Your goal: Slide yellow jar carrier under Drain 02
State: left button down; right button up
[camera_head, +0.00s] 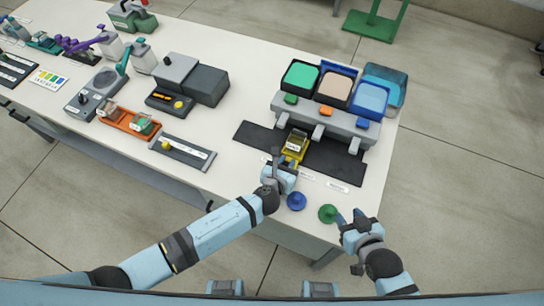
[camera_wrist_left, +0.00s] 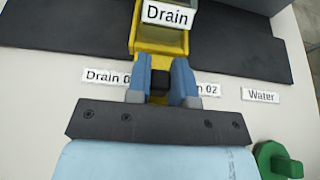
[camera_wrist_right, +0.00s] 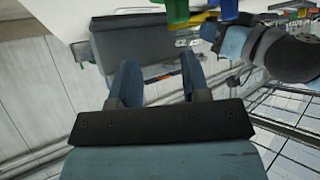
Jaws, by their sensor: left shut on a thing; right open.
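The yellow jar carrier (camera_head: 297,146) sits on the dark mat (camera_head: 343,163) in front of the dispenser's left half. It also shows in the left wrist view (camera_wrist_left: 147,47), with a "Drain" tag on top. My left gripper (camera_head: 287,167) is shut on the carrier's dark handle (camera_wrist_left: 160,82). Its fingers (camera_wrist_left: 161,80) lie between two labels, one reading "Drain 0" (camera_wrist_left: 106,76) and one ending in "02" (camera_wrist_left: 209,90), each partly covered. My right gripper (camera_head: 349,217) is open and empty by the table's front edge; its fingers show in its wrist view (camera_wrist_right: 158,85).
The grey dispenser (camera_head: 326,118) carries green, peach and blue tanks. A "Water" label (camera_wrist_left: 261,95) lies further right. A blue knob (camera_head: 296,201) and a green knob (camera_head: 328,213) stand near the front edge. Bare mat extends on both sides of the carrier.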

pick_arm(q)
jog(key=shift+s+d, duration=0.3)
jog(key=shift+d, duration=0.35)
jog(key=c, duration=1)
grip_release()
jog(key=v, duration=1.3)
jog(key=shift+s+a+r, duration=0.2)
jog(key=shift+s+a, duration=0.05)
jog(key=shift+s, duration=0.05)
